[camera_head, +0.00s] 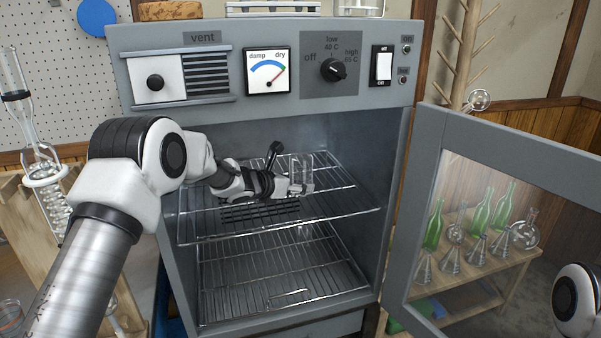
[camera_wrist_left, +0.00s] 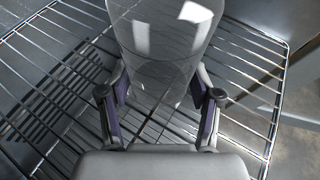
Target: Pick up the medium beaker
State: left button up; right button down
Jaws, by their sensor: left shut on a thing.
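A clear glass beaker (camera_head: 301,170) is at the upper wire rack inside the open grey drying cabinet. It also shows large in the left wrist view (camera_wrist_left: 163,40), between the two fingers. My left gripper (camera_head: 291,187) reaches into the cabinet from the left and is shut on the beaker; it also shows in the left wrist view (camera_wrist_left: 160,108). I cannot tell whether the beaker's base touches the rack. Part of my right arm shows at the lower right edge, but its gripper is out of view.
The upper wire rack (camera_head: 345,203) is otherwise bare, and the lower rack (camera_head: 270,270) is empty. The glazed cabinet door (camera_head: 424,150) stands open at the right. Green bottles (camera_head: 480,212) and clear flasks show through it. The cabinet's walls and control panel (camera_head: 215,45) bound my left arm.

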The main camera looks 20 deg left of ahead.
aim_at(293, 171)
pick_arm(q)
notch_tip(293, 171, up, 4)
jog(key=shift+f, duration=0.1)
jog(key=s+b, duration=0.1)
jog(key=s, duration=0.1)
jog(key=s+b, duration=0.1)
jog(key=s, duration=0.1)
jog(key=s+b, duration=0.1)
jog(key=s, duration=0.1)
jog(key=shift+s+d+f, duration=0.1)
jog(key=shift+d+f, duration=0.1)
jog(key=shift+d, duration=0.05)
jog(key=s+r+b, duration=0.1)
jog(key=s+b, duration=0.2)
jog(key=s, duration=0.7)
jog(key=shift+d+r, duration=0.2)
jog(key=shift+d, duration=0.15)
